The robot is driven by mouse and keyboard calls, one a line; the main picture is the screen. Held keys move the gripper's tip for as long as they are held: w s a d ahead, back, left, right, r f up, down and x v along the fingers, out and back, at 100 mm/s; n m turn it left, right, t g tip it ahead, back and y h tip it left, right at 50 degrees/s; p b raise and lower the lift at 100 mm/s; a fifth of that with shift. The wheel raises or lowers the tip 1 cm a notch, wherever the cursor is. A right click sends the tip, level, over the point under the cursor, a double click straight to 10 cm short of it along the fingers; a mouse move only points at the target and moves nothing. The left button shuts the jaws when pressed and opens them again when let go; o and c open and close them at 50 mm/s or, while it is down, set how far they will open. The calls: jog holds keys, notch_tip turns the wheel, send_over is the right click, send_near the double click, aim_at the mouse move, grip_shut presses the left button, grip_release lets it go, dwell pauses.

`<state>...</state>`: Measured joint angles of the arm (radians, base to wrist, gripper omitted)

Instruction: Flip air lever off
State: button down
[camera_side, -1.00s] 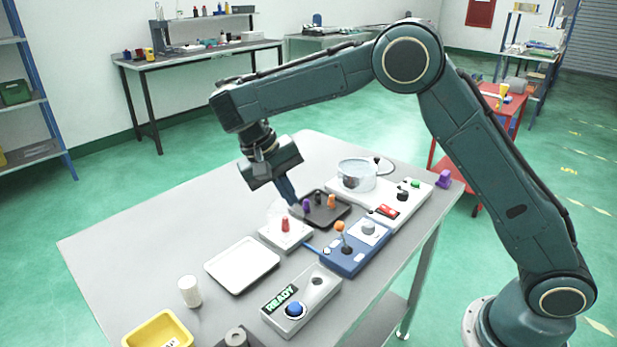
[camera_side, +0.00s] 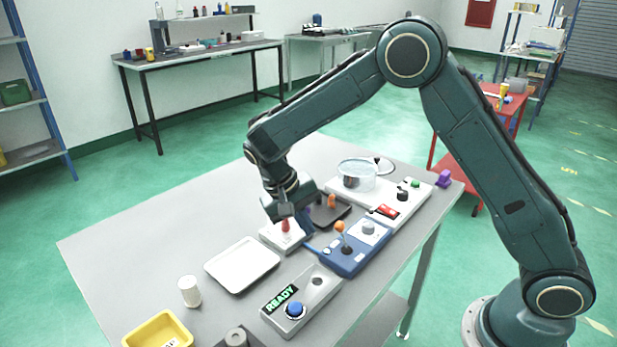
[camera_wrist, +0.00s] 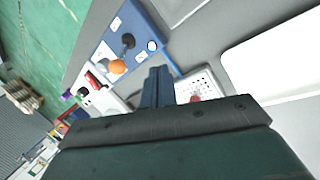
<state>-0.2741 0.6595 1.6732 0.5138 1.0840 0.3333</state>
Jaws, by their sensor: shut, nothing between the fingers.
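A lever with an orange ball (camera_side: 340,226) stands on a blue control box (camera_side: 343,264) near the table's middle. Its ball leans away from the dark pivot, toward the back. The ball (camera_wrist: 117,66) and the blue box (camera_wrist: 108,45) also show in the wrist view. My gripper (camera_side: 306,224) is shut and empty, low beside the red-knobbed white box, left of the lever and apart from it. In the wrist view my gripper's fingers (camera_wrist: 158,75) are together, right of the orange ball.
The white box (camera_side: 275,236) carries a red knob (camera_side: 286,226). A dark tray (camera_side: 340,212) with an orange piece is behind. A white tray (camera_side: 243,284), READY box (camera_side: 318,293) and glass vessel (camera_side: 357,176) stand around. The table's left side is clear.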

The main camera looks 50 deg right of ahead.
jog(key=shift+s+d, duration=0.6)
jog(key=shift+d, duration=0.25)
jog(key=shift+s+d, duration=0.6)
jog(key=shift+d, duration=0.2)
jog(key=shift+s+r+t, duration=0.4)
jog(key=shift+s+t, duration=0.3)
jog(key=shift+t, duration=0.2)
jog(key=shift+s+r+t, duration=0.15)
jog(key=shift+s+t, duration=0.3)
jog(key=shift+t, duration=0.05)
jog(key=shift+s+r, duration=0.1)
jog(key=shift+s, duration=1.6)
jog(key=shift+r, duration=0.2)
jog(key=shift+r, duration=0.55)
jog(key=shift+w+r, duration=0.1)
